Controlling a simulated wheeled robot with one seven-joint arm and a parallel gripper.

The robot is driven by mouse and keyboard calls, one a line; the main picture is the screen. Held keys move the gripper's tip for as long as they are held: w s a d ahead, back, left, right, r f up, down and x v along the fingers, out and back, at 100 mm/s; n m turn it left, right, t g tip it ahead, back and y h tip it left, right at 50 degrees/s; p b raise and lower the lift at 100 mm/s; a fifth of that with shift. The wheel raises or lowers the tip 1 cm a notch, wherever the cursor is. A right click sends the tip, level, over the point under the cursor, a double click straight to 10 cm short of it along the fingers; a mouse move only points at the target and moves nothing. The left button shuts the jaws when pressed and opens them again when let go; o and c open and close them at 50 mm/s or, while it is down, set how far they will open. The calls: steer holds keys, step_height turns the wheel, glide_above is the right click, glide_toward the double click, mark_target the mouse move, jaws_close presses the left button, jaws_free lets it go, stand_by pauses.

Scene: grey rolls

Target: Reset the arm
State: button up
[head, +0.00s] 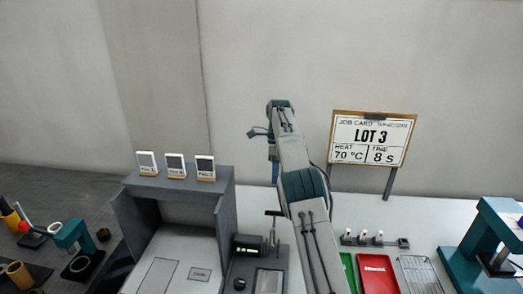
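My arm reaches up from the bottom of the head view, with pale grey links and a teal joint, and bends at its far upper end. My gripper (258,133) appears at that far end as a small dark teal part beside the last link. It is too small and too much covered by the arm to show whether it is open or shut. I see nothing clearly held in it.
A grey booth (223,192) with three small cards on top stands left of my arm. A control box (247,247) sits beside it. A job card board (371,140), green tray (349,270), red tray (377,272), wire rack (419,274) and teal press (492,235) are at right.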

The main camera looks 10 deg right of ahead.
steer(key=s+d+r+n+t, duration=0.3)
steer(key=s+r+n, duration=0.6)
steer(key=s+r, duration=0.65)
steer(key=s+f+n+t, duration=0.2)
steer(key=s+f+n, duration=0.2)
steer(key=s, duration=0.9)
steer(key=s+a+f+n+t, duration=0.1)
steer(key=s+f+n, duration=0.3)
steer(key=s, duration=0.9)
steer(key=n, duration=0.3)
steer(key=shift+s+a+f+t+h, duration=0.2)
steer(key=shift+f+t+h, duration=0.05)
steer(key=shift+t+h, duration=0.15)
